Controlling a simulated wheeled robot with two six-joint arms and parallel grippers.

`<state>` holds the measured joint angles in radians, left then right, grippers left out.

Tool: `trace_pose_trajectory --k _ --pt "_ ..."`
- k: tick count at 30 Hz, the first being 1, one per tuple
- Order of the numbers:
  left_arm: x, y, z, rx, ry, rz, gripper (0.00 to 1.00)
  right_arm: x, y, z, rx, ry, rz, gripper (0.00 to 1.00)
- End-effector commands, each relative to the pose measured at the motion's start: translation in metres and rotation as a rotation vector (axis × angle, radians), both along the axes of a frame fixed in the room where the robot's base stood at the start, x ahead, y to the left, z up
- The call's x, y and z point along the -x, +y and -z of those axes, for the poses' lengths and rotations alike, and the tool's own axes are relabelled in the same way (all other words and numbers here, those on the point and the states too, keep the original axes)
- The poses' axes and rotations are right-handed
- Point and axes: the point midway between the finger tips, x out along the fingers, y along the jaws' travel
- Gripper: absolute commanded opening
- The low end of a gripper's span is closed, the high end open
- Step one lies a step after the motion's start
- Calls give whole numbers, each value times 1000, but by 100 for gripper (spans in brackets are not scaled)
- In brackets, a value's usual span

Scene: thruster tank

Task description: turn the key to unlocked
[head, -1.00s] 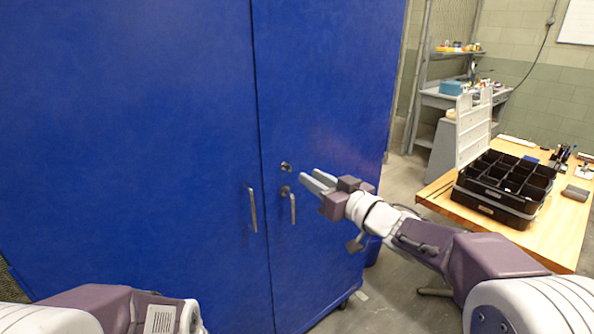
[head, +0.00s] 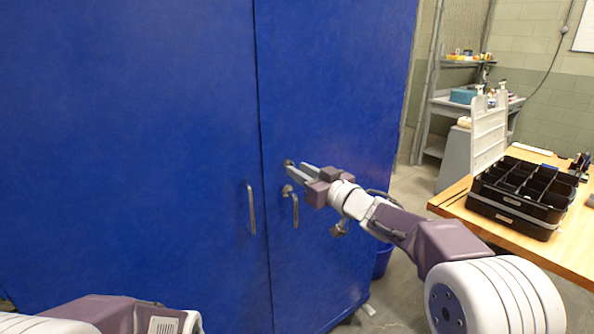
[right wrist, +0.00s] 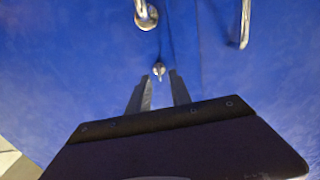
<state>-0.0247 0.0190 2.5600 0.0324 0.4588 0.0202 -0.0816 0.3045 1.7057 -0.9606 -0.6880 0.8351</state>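A small metal key in its lock (head: 288,162) is on the right door of the blue cabinet (head: 330,80), near the door seam. In the right wrist view the key (right wrist: 158,69) sits just ahead of the gap between my fingertips. My right gripper (head: 297,168) is open, its two grey fingers pointing at the door by the key. The fingers (right wrist: 159,85) are apart with nothing between them in the right wrist view. I cannot tell whether a fingertip touches the key or door. The left gripper is out of view; part of my left arm shows at lower left.
The right door's lever handle (head: 295,208) hangs just below the key, close to my right gripper. The left door's handle (head: 251,209) is across the seam. A wooden table (head: 460,205) with a black compartment tray (head: 510,215) stands to the right.

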Motion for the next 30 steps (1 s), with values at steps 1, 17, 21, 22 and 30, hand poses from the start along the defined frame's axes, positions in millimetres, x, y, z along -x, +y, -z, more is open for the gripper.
trace_pose_trajectory --k 1,17,21,22,30 --pt "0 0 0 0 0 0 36 -6 4 0 1 1 0 25" --pt "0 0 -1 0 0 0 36 -16 11 0 0 1 1 0" --pt "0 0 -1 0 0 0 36 -16 11 0 0 1 1 0" --pt "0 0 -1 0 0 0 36 -16 11 0 0 1 1 0" --pt "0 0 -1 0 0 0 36 -16 11 0 1 1 1 0"
